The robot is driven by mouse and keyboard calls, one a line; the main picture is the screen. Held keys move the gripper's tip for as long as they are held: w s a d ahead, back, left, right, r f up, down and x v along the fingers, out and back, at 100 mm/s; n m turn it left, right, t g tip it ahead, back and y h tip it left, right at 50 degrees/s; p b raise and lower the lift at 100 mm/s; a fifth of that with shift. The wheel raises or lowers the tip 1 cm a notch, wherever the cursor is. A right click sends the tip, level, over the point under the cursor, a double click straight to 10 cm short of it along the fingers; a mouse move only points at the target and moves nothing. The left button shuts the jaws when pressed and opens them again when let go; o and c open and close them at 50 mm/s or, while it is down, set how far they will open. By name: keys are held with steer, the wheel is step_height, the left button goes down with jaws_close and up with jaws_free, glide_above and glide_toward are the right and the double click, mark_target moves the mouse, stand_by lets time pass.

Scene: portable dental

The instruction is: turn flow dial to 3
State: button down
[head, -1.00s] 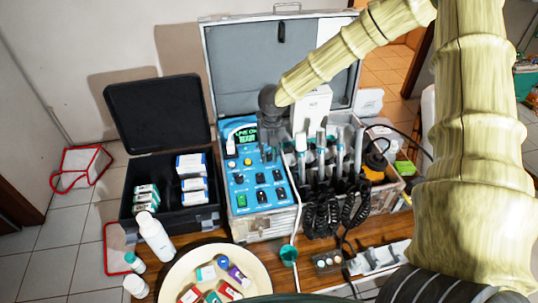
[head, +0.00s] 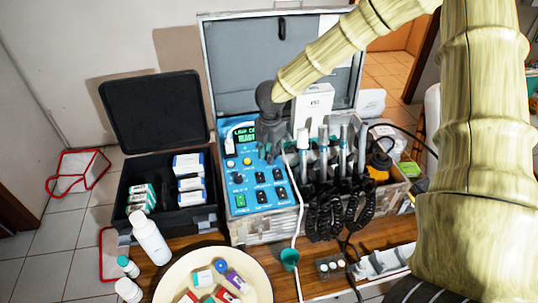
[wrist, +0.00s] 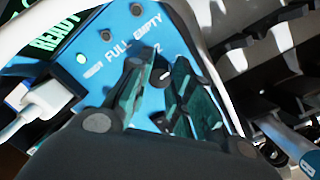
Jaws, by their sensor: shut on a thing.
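The blue control panel (head: 240,190) is in the open case, with a lit green display (head: 244,136) at its top. My gripper (head: 268,150) reaches down over the panel's upper right part in the head view. In the wrist view my gripper (wrist: 160,82) has its two dark green fingers pressed down at the panel, shut on a small dark dial (wrist: 165,73) between the tips. The print "FULL EMPTY" and a "2" show just above the tips. The dial's pointer and most of its scale are hidden by the fingers. The display reads "READY" in the wrist view (wrist: 55,36).
A rack of upright handpieces (head: 330,150) with coiled black cords stands close to the right of my gripper. A white plug (wrist: 48,98) sits at the panel's left in the wrist view. An open black box (head: 165,215) and a round tray (head: 175,280) stand nearby.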

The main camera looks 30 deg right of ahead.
steer(key=shift+m, duration=0.7)
steer(key=c, duration=1.2)
jaws_free()
steer(key=shift+c, duration=0.2)
step_height(320, 180, up, 12)
steer(key=s, duration=0.1)
steer(key=shift+a, duration=0.1)
